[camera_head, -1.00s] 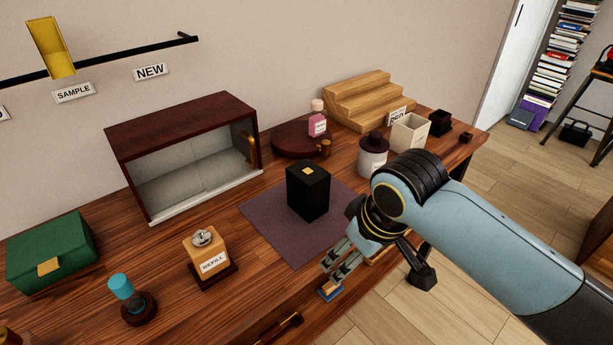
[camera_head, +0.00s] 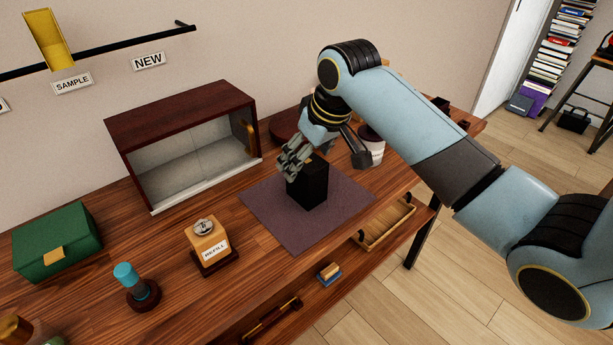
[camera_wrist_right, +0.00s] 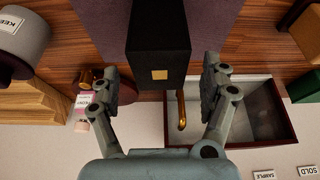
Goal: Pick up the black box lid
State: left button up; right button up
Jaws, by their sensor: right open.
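The black box (camera_head: 308,186) stands upright on the purple mat (camera_head: 268,222), partly hidden behind my right gripper in the head view. My right gripper (camera_head: 290,168) is over the back left of the box top. In the wrist view the black box (camera_wrist_right: 158,45) with its gold square lies ahead, between the lines of the two spread fingers. The right gripper (camera_wrist_right: 160,85) is open and holds nothing. I cannot make out a seam between lid and box body. My left gripper does not show.
A dark wooden cabinet (camera_head: 182,108) with an open front stands behind left of the mat.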

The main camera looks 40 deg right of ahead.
jog(key=x, duration=0.5)
jog(key=shift+f, duration=0.25)
jog(key=c, duration=1.2)
